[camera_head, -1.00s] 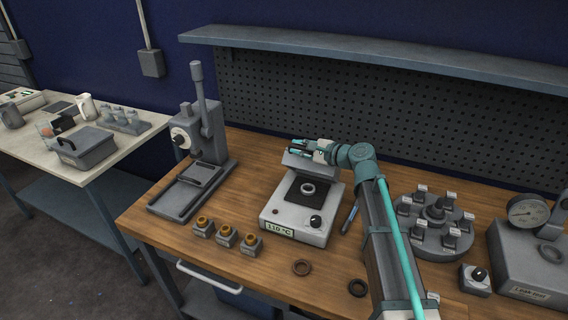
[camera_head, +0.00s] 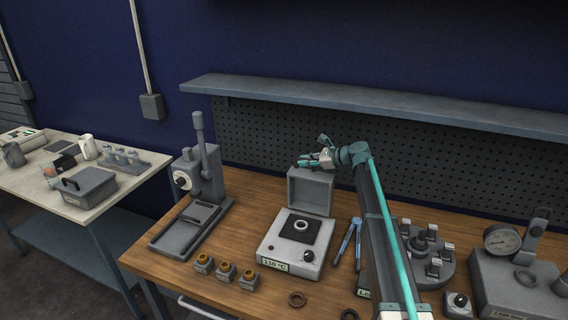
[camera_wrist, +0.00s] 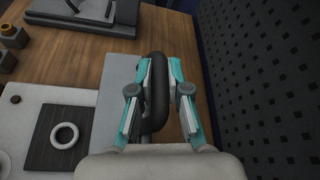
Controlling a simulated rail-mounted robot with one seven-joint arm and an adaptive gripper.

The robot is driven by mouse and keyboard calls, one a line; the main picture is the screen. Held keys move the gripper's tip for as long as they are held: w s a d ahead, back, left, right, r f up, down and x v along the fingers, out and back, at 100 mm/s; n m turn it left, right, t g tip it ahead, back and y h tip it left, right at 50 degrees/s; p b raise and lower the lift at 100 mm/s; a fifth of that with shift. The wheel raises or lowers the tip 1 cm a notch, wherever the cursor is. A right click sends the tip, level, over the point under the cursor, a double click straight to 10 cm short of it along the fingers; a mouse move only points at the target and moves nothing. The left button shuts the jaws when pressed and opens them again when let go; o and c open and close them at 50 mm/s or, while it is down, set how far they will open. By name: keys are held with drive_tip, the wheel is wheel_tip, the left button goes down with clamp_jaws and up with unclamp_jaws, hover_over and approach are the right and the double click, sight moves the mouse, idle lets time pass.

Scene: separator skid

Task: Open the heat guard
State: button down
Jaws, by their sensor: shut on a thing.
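The heat guard (camera_head: 310,193) is a grey hinged cover at the back of the hot plate unit (camera_head: 272,250). It stands about upright, and the plate in front of it is uncovered. A pale ring (camera_head: 301,226) lies on the dark square plate. My gripper (camera_head: 308,161) is at the guard's top edge. In the wrist view, my gripper's fingers (camera_wrist: 159,72) are on both sides of the guard's dark looped handle (camera_wrist: 156,98), shut on it. The guard's grey panel (camera_wrist: 118,75) shows beside the handle there. The hinge is hidden.
A lever press (camera_head: 195,195) stands to the left, with several small brass-topped parts (camera_head: 226,271) in front. Blue tongs (camera_head: 350,240) lie right of the hot plate. A round carousel (camera_head: 425,255) and a gauge unit (camera_head: 515,275) are farther right. The pegboard and shelf (camera_head: 400,112) are behind.

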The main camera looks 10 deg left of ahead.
drive_tip(key=shift+w+f, duration=0.1)
drive_tip(key=shift+w, duration=0.1)
idle(0.3)
drive_tip(key=c, duration=1.1)
unclamp_jaws()
drive_tip(key=shift+a, duration=0.1)
drive_tip(key=shift+c, duration=0.2)
wheel_tip(320, 180, up, 4)
hover_over(333, 174)
drive_tip(key=shift+r, duration=0.2)
drive_tip(key=shift+a, duration=0.1)
